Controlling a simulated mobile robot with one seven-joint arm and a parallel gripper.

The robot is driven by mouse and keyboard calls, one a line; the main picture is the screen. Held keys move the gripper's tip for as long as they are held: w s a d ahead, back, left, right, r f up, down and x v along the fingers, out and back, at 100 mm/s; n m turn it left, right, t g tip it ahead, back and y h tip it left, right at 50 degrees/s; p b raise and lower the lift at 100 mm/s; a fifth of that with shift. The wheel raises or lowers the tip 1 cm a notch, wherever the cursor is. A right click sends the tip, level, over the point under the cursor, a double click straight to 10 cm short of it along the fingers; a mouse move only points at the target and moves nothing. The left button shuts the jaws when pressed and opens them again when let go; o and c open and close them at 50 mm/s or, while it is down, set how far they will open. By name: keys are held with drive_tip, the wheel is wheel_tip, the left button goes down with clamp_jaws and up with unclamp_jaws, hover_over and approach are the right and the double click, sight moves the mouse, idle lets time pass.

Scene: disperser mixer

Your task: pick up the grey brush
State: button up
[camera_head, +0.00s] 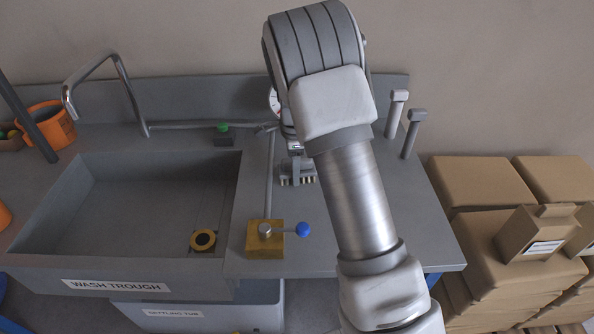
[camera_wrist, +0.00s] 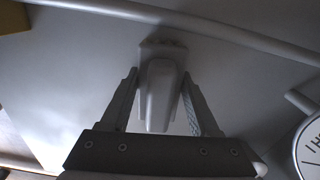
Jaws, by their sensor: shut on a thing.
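The grey brush (camera_head: 298,170) is on the grey bench right of the trough, with pale bristles at its near edge. In the wrist view the brush (camera_wrist: 160,95) shows as a smooth grey body between the fingers, with bristle tufts at its far end. My gripper (camera_wrist: 162,84) is shut on it, one finger along each side. In the head view my arm hides most of the gripper (camera_head: 294,150). I cannot tell whether the brush touches the bench.
A pipe (camera_head: 269,180) runs left of the brush to a brass valve block (camera_head: 264,240) with a blue-knobbed lever (camera_head: 303,230). The wash trough (camera_head: 115,287) lies left. Two grey handled posts (camera_head: 412,135) stand right. Cardboard boxes (camera_head: 485,185) are stacked beyond the bench's right edge.

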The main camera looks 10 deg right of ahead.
drive_tip(key=shift+r, duration=0.15)
wheel_tip(320, 180, up, 4)
drive_tip(key=shift+r+p, duration=0.15)
drive_tip(key=shift+p, duration=0.45)
drive_tip(key=s+a+r, duration=0.1)
drive_tip(key=s+r, duration=0.2)
drive_tip(key=s, duration=0.2)
drive_tip(key=s+a+r+p, duration=0.1)
drive_tip(key=s+r, duration=0.2)
drive_tip(key=s, duration=0.3)
drive_tip(key=shift+s+a+r, duration=0.2)
drive_tip(key=shift+a, duration=0.05)
drive_tip(key=o, duration=0.9)
drive_tip(key=c, duration=0.7)
drive_tip(key=shift+o, duration=0.2)
drive_tip(key=shift+s, duration=0.1)
